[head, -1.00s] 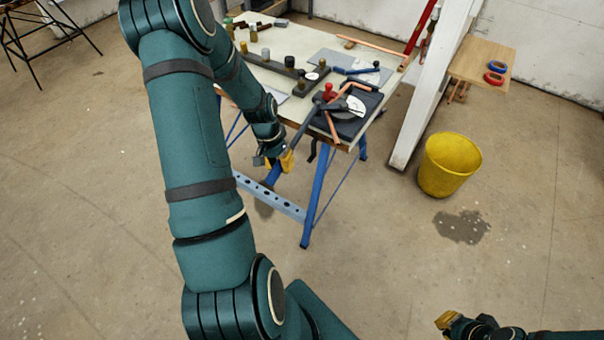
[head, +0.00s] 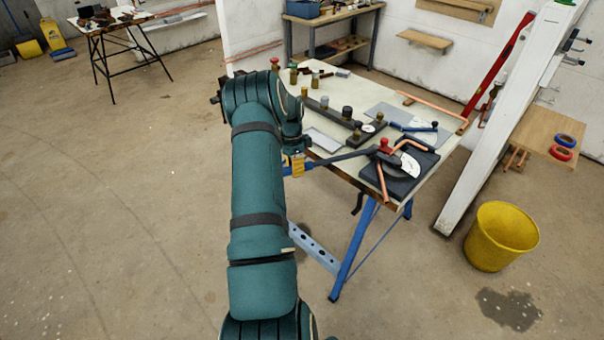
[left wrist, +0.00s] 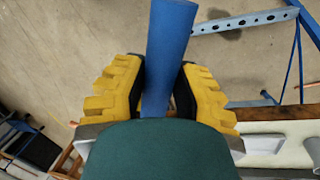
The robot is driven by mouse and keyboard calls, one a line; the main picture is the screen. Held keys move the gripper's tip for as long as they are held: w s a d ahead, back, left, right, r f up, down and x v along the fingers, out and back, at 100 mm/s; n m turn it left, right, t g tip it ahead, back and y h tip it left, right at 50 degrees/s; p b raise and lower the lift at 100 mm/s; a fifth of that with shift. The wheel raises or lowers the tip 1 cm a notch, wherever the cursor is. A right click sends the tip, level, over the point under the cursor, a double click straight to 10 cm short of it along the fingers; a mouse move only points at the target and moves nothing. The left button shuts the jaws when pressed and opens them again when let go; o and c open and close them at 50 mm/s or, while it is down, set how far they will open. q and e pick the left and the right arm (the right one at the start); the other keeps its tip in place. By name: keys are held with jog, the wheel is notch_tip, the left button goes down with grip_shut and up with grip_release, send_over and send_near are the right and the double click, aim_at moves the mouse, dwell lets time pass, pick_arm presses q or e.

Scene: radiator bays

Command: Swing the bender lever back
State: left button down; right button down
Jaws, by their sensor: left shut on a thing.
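The pipe bender (head: 402,180) sits on a dark base at the near right corner of the workbench, with a red knob, a white dial (head: 411,167) and a bent copper pipe (head: 382,184). Its long dark lever (head: 345,157) reaches left past the bench's front edge and ends in a blue handle. My left gripper (head: 294,168) is at that end. In the left wrist view the yellow fingers of the gripper (left wrist: 157,92) are shut around the blue handle (left wrist: 168,50). My right gripper is out of view.
The workbench (head: 345,80) carries a dark rail with several fittings (head: 347,113) and a smaller blue-handled tool (head: 415,128). A white post (head: 490,150) and a yellow bucket (head: 501,236) stand to the right. The floor left of my arm is clear.

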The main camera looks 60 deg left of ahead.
pick_arm(q)
jog(key=shift+w+a+r, duration=0.15)
jog(key=shift+a, duration=0.05)
jog(key=c, duration=1)
grip_release()
jog(key=o, duration=0.3)
jog(key=shift+a, duration=0.1)
jog(key=shift+w+f, duration=0.1)
jog(key=shift+f, duration=0.1)
jog(key=shift+r, duration=0.2)
jog(key=r, duration=0.3)
jog(key=a+r, duration=0.1)
jog(key=r, duration=0.3)
jog(key=a+r, duration=0.1)
jog(key=r, duration=0.3)
jog(key=shift+w+a+r, duration=0.15)
jog(key=shift+r, duration=0.1)
